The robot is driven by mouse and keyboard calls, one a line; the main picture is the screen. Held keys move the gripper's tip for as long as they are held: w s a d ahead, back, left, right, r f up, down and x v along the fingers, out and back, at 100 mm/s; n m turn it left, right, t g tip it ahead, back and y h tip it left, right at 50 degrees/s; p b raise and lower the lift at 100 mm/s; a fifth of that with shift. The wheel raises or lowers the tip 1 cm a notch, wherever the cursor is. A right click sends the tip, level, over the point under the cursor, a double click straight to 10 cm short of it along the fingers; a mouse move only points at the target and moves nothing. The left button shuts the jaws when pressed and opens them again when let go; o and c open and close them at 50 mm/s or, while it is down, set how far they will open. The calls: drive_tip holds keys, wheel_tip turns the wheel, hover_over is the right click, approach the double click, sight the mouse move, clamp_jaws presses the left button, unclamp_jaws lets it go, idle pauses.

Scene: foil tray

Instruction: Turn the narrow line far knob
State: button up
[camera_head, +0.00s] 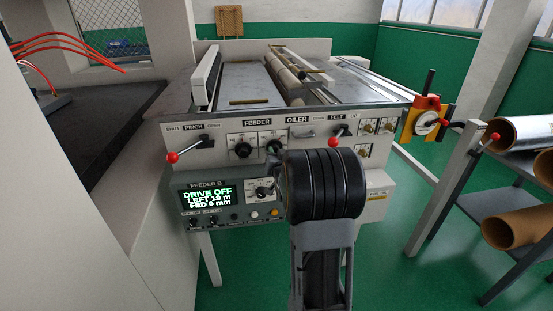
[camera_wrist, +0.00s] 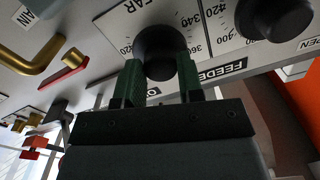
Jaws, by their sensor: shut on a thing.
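The far knob (camera_wrist: 160,48) is a round black knob on a pale scale plate, near the top middle of the wrist view. The plate shows a partly covered word ending in "AR" and scale numbers. My gripper (camera_wrist: 160,78) has its two green-padded fingers on either side of this knob, closed on it. In the head view the far knob (camera_head: 271,146) is the right one of two black knobs under the FEEDER label. My own arm rises in front and hides most of my gripper there. The exact pointer reading is hidden.
The neighbouring black knob (camera_head: 242,149) sits close on the left; it also shows in the wrist view (camera_wrist: 275,15). Red-tipped levers (camera_head: 172,157) flank the panel. Below is a display (camera_head: 208,197) reading DRIVE OFF, LEFT 19 m, FED 0 mm.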

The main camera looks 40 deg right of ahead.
drive_tip(key=n+b, duration=0.1)
drive_tip(key=b, duration=0.1)
drive_tip(key=n+b, duration=0.4)
drive_tip(key=b, duration=0.1)
drive_tip(key=shift+f, duration=0.25)
drive_tip(key=n+b, duration=0.3)
drive_tip(key=shift+r, duration=0.2)
drive_tip(key=shift+r+n+b, duration=0.1)
drive_tip(key=shift+n+b, duration=0.2)
drive_tip(key=shift+b, duration=0.05)
drive_tip(key=o, duration=0.9)
drive_tip(key=p+v, duration=0.1)
drive_tip(key=v, duration=1.2)
drive_tip(key=shift+s+a+r, duration=0.15)
drive_tip(key=shift+s+a, duration=0.05)
drive_tip(key=shift+s, duration=0.2)
